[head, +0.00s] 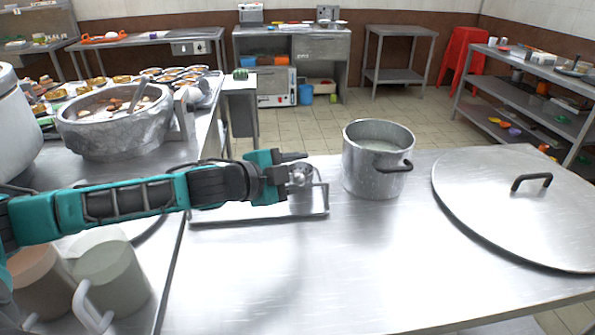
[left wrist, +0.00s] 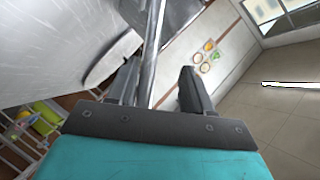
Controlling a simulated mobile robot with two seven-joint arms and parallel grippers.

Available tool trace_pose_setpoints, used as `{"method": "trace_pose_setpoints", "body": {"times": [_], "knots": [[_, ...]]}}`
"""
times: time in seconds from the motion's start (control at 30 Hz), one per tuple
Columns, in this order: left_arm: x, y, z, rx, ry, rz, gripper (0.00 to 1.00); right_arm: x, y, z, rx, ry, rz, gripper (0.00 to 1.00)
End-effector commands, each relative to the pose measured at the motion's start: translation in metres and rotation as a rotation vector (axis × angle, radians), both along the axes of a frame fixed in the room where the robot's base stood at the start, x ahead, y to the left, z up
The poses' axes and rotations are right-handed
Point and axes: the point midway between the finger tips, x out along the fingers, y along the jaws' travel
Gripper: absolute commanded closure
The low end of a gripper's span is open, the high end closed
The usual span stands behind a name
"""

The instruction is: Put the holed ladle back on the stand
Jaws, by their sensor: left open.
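My left gripper (head: 289,168) is over the metal stand (head: 318,197), which has a flat tray base and an upright rod frame at its right end. A small rounded shiny metal piece (head: 302,175), perhaps part of the holed ladle, shows just beyond the fingertips. In the left wrist view the fingers (left wrist: 160,86) are apart, with a thin metal rod (left wrist: 151,52) between them, nearer the left finger. I cannot tell whether this rod is the ladle's handle or part of the stand. No holes are visible. My right gripper is out of view.
A stockpot (head: 377,165) with whitish contents stands just right of the stand. A large round lid (head: 510,212) lies at the right of the steel table. Mugs (head: 108,275) stand at lower left, a wide food pot (head: 115,135) at upper left. The front table middle is clear.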

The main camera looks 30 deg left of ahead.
Motion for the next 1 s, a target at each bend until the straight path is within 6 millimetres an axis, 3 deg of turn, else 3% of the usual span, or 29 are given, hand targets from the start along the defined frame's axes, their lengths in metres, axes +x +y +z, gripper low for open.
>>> {"method": "trace_pose_setpoints", "body": {"times": [0.23, 0.7, 1.0], "knots": [[-0.007, 0.003, 0.0, 0.0, 0.002, 0.002, 0.5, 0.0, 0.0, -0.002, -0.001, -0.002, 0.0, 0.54], [-0.047, 0.016, 0.012, 0.004, 0.003, -0.001, 0.5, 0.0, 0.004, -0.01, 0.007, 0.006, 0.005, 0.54], [-0.059, 0.021, 0.018, -0.001, 0.003, 0.003, 0.5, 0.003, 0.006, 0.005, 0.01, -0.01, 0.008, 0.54]]}}
